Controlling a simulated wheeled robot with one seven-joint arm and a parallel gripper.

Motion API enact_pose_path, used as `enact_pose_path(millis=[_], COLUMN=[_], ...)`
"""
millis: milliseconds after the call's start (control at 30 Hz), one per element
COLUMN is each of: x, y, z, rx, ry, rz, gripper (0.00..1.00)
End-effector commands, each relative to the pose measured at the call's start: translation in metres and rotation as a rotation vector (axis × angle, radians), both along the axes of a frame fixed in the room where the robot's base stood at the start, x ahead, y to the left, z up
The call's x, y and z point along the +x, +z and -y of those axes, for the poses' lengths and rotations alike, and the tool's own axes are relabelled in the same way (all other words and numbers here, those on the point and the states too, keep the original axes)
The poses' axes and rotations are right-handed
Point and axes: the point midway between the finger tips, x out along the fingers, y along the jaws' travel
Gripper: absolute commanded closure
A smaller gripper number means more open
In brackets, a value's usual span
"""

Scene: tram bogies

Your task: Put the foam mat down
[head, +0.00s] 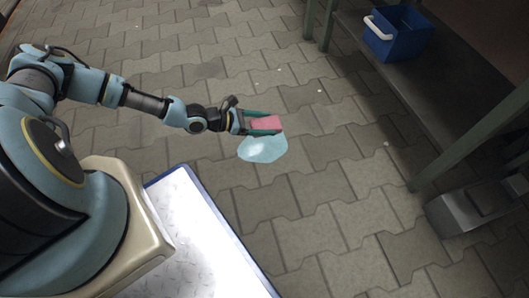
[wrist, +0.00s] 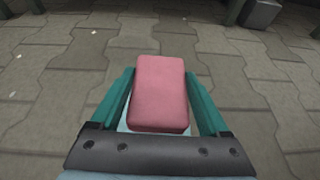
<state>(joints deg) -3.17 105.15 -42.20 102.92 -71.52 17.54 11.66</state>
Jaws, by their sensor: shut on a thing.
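The foam mat (head: 265,123) is a small pink, rounded block. My gripper (head: 263,124) is shut on it, with one green finger along each side. In the wrist view the mat (wrist: 160,93) lies between the two green fingers (wrist: 160,100), its far end sticking out past them. A glossy pale blue patch (head: 262,150), like a puddle, shows just below the gripper in the head view. The mat appears held above the paved floor; its exact height cannot be told.
Grey interlocking paving (head: 330,215) is mostly clear around the gripper. A blue crate with a white handle (head: 398,34) stands on a dark shelf (head: 440,92) at the upper right. A grey metal box (head: 475,208) is at the right. Small pale specks dot the floor.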

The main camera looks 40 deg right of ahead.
Motion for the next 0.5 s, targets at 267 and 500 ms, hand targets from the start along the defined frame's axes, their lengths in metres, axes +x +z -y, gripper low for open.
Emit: enact_pose_path(millis=[267,500], x=[0.007,0.007], y=[-0.028,-0.070], z=[0.004,0.004], rx=[0.000,0.000], ry=[0.047,0.046], rz=[0.002,0.002], gripper=[0.74,0.74])
